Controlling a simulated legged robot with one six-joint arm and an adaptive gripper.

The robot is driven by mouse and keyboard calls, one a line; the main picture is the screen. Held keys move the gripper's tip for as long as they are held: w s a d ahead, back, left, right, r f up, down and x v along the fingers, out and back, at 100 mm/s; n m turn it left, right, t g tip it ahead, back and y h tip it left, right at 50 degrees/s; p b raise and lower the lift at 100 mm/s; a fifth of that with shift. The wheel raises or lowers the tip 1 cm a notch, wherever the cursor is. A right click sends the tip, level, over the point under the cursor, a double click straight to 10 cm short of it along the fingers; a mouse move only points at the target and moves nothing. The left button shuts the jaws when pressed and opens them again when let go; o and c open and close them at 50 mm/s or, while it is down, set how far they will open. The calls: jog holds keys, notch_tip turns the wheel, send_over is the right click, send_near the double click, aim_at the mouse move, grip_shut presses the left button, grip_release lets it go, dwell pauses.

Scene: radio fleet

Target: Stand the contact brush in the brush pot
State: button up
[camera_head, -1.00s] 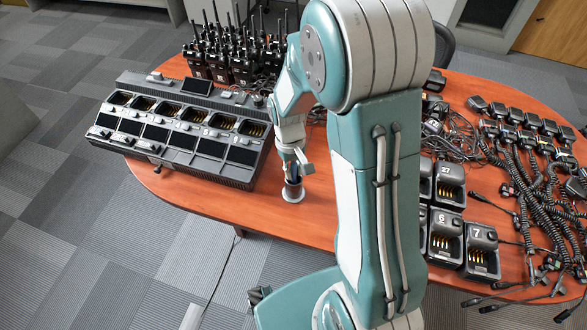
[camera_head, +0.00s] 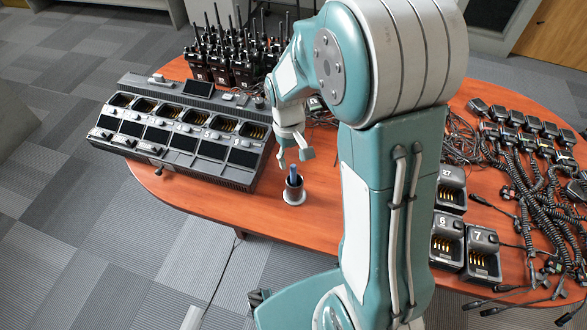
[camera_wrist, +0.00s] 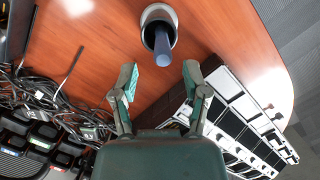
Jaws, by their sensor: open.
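The brush pot (camera_head: 295,196) is a small grey cup standing upright on the orange-brown table. It also shows in the wrist view (camera_wrist: 147,13). The contact brush (camera_head: 293,174), with a dark blue handle, stands inside the pot with its end sticking up above the rim. In the wrist view the brush (camera_wrist: 162,45) points toward the camera. My gripper (camera_head: 294,160) is open and empty, a little above and behind the pot in the head view. In the wrist view its two fingers (camera_wrist: 160,80) are spread apart, clear of the brush.
A long multi-slot charger (camera_head: 180,135) lies left of the pot. Radios (camera_head: 235,55) stand behind it. Single chargers (camera_head: 465,245) and coiled-cord microphones (camera_head: 535,190) are on the right. The table around the pot is clear; its front edge is close.

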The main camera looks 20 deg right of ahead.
jog(key=s+r+t, duration=0.2)
jog(key=s+r, duration=0.1)
jog(key=r, duration=0.5)
jog(key=s+r+t, duration=0.1)
jog(key=s+r, duration=0.1)
jog(key=r, duration=0.5)
jog(key=s+r+m+t, duration=0.1)
jog(key=s+r+t, duration=0.3)
jog(key=s, duration=0.6)
jog(key=shift+s+r+m+t, duration=0.15)
jog(key=shift+r+m+t, duration=0.15)
jog(key=shift+r+m, duration=0.1)
